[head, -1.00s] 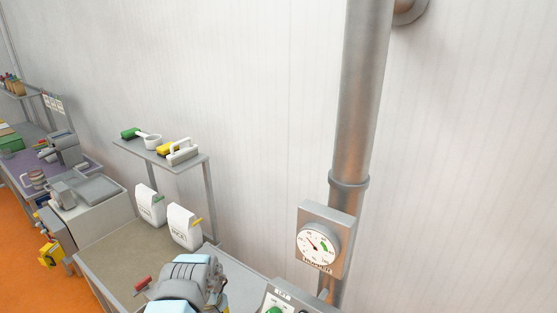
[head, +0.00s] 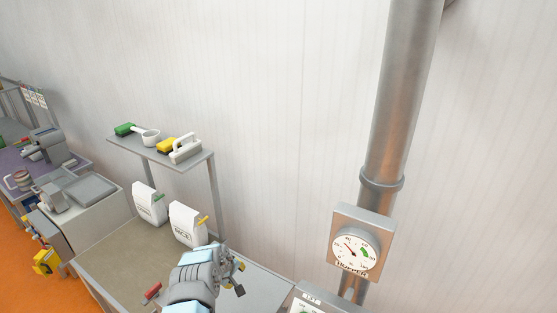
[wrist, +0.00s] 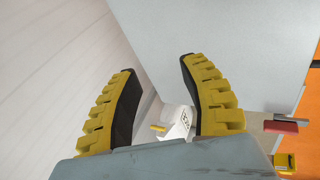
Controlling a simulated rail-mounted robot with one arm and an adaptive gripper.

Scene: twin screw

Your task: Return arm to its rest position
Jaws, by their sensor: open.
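My gripper (head: 238,277) is in the lower middle of the head view, above the right part of the workbench. In the wrist view its two yellow-and-black fingers (wrist: 157,92) stand wide apart with nothing between them. A white bag with a yellow clip (wrist: 178,125) shows beyond the fingers, apart from them. In the head view the rice bag (head: 187,224) stands just behind my wrist, and a second white bag (head: 148,204) with a green clip stands to its left.
A shelf (head: 200,160) above the bench holds brushes and a scoop. The hopper gauge (head: 355,248) hangs on a vertical pipe (head: 400,110) at right. A red-handled item (head: 152,292) lies at the bench's front. A scale (head: 90,190) stands left. The wall space above is clear.

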